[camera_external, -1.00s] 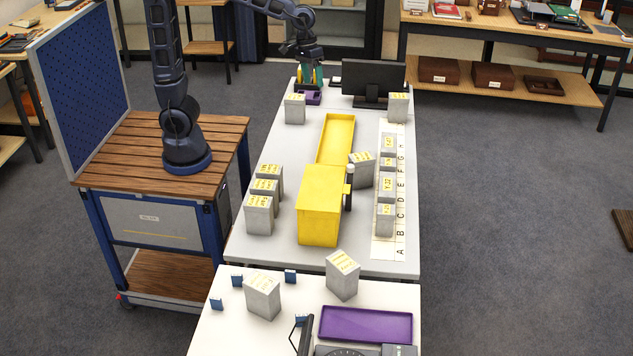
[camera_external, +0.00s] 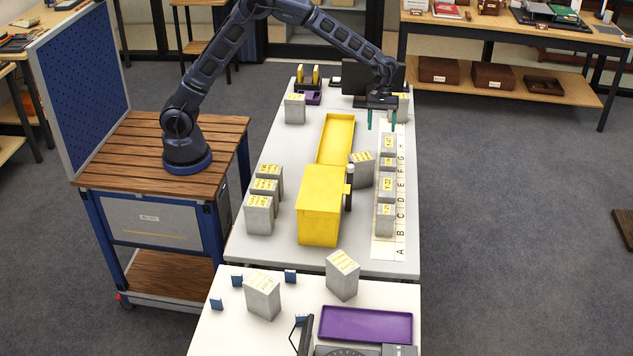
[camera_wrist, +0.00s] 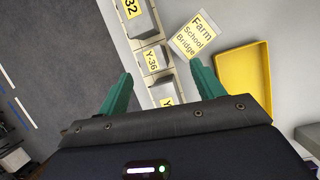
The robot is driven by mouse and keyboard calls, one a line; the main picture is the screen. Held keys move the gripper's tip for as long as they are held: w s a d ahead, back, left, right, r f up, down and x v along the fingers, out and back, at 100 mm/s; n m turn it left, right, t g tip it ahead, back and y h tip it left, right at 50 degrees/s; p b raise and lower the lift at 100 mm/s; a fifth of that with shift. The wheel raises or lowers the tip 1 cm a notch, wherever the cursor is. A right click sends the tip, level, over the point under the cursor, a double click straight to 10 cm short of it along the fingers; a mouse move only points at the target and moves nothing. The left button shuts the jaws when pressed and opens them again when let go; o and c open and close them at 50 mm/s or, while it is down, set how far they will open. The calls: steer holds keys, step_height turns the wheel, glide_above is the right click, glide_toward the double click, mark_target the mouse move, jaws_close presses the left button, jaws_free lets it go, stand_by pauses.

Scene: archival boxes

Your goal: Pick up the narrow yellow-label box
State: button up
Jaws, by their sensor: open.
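Several grey boxes with yellow labels stand along a lettered strip (camera_external: 402,185). The farthest box (camera_external: 388,144) and a narrower-looking box behind the middle (camera_external: 387,164) are closest to my gripper. In the wrist view, a narrow box labelled Y:36 (camera_wrist: 153,62) lies between a box ending in 32 (camera_wrist: 141,20) and a partly hidden Y box (camera_wrist: 168,102). My gripper (camera_external: 381,127) is open above the strip's far end. Its green fingers (camera_wrist: 162,70) are apart, with nothing held between them.
A wider grey box (camera_external: 361,170) stands left of the row, beside a yellow tray (camera_external: 337,140) and yellow bin (camera_external: 320,205). More grey boxes (camera_external: 259,214) stand at left.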

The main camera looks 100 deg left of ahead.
steer(key=n, duration=0.2)
glide_toward(388, 161)
steer(key=shift+h, duration=0.3)
steer(key=x, duration=0.5)
steer(key=shift+d+f, duration=0.25)
steer(key=shift+d, duration=0.1)
steer(key=shift+a+x, duration=0.2)
steer(key=shift+x, duration=1.05)
steer(key=shift+a+x, duration=0.15)
steer(key=shift+x, duration=1.15)
steer(key=shift+f, duration=0.15)
steer(key=shift+c, duration=0.5)
steer(key=c, duration=0.7)
steer(key=shift+c, duration=0.4)
step_height(388, 161, up, 20)
